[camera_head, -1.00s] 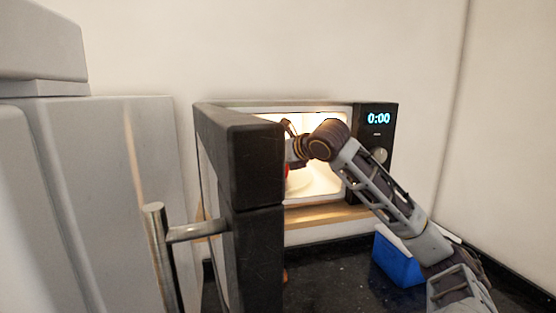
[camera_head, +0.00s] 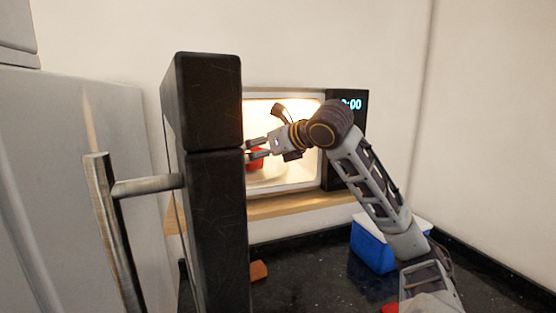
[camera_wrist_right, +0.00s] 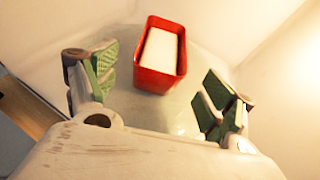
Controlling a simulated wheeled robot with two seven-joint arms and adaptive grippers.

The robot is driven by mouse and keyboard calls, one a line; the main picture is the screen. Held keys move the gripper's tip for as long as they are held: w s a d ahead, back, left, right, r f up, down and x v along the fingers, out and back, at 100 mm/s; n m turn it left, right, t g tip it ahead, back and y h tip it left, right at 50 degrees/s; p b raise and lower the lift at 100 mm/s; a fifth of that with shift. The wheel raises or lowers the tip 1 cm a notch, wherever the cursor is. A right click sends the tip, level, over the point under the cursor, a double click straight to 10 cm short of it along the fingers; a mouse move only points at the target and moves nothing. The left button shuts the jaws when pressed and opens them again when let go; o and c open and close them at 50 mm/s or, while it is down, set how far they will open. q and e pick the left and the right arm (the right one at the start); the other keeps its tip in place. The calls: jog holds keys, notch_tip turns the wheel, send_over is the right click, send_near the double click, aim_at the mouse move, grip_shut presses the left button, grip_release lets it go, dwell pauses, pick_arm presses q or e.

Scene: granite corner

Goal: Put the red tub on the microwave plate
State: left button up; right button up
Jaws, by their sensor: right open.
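The red tub (camera_wrist_right: 162,55), with white inside it, sits on the pale round microwave plate (camera_wrist_right: 183,117) in the right wrist view. In the head view the tub (camera_head: 256,160) shows as a small red patch inside the lit microwave (camera_head: 285,201), partly hidden by my gripper and the open door. My right gripper (camera_head: 256,148) is at the microwave opening. In the right wrist view its green-padded fingers (camera_wrist_right: 160,92) are spread wide and empty, with the tub just beyond them, apart from both. My left gripper is out of view.
The dark microwave door (camera_head: 208,180) stands open toward me, left of my right arm, its metal handle (camera_head: 110,230) sticking out. A blue box with a white lid (camera_head: 372,247) stands on the black counter (camera_head: 310,285). A brown object (camera_head: 259,271) lies near the door.

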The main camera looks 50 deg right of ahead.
jog(key=shift+s+a+b, duration=0.2)
jog(key=shift+s+b, duration=0.25)
jog(key=shift+s, duration=1.05)
jog(key=shift+s+a+b, duration=0.15)
jog(key=shift+s+b, duration=0.25)
jog(key=shift+s, duration=1.1)
